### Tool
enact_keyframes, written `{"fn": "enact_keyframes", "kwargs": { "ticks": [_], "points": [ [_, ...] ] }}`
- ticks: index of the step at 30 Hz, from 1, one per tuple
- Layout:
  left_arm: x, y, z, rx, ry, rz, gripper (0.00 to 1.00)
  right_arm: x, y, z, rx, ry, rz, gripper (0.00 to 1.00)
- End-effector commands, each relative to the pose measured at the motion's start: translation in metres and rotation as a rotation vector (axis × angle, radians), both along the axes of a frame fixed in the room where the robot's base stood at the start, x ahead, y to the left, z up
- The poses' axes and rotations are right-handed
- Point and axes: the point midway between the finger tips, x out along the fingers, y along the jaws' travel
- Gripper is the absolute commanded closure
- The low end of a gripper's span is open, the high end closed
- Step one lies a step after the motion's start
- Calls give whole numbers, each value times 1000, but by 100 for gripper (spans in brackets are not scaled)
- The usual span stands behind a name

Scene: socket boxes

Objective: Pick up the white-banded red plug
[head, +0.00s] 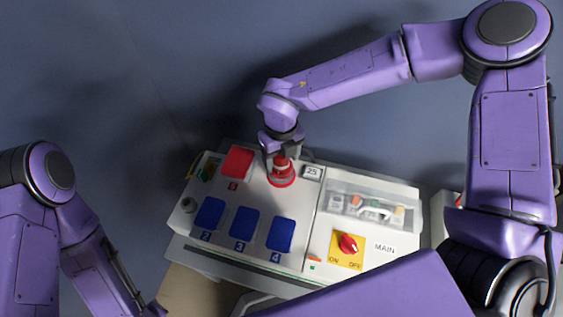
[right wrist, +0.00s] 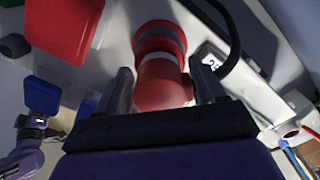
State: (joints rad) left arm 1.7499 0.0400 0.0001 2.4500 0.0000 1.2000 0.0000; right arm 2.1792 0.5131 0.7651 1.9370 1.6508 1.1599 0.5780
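The red plug (head: 281,172) with a pale band around it stands in a red round socket at the top of the white panel box (head: 328,215). In the right wrist view the plug (right wrist: 162,82) points toward the camera, between the two fingers. My right gripper (head: 281,157) is over it in the head view, with its fingers (right wrist: 162,88) on either side. The fingers look open, with a small gap at the left one; the right one is very close to the plug.
A red lid (head: 237,161) is left of the plug, and blue lids (head: 244,224) lie in front. A label marked 25 (head: 312,172) and a clear cover (head: 365,205) are to the right. A red switch on a yellow plate (head: 348,243) is lower right.

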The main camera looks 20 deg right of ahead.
Motion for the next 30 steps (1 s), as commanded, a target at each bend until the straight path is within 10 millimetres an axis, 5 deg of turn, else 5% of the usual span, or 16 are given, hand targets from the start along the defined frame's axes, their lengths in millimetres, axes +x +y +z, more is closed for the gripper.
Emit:
{"fn": "enact_keyframes", "kwargs": {
  "ticks": [1,4,5,14,20,30],
  "points": [
    [0,0,0,0,0,0,62,0,0,0,0,0,0,49],
    [0,0,0,0,0,0,62,0,0,0,0,0,0,82],
    [0,0,0,0,0,0,62,0,0,0,0,0,0,85],
    [0,0,0,0,0,0,62,1,0,3,0,-1,0,84],
    [0,0,2,0,0,0,62,1,0,30,2,-6,-1,84],
    [0,0,-4,0,0,0,62,-80,-2,104,2,-6,4,84]
  ]
}}
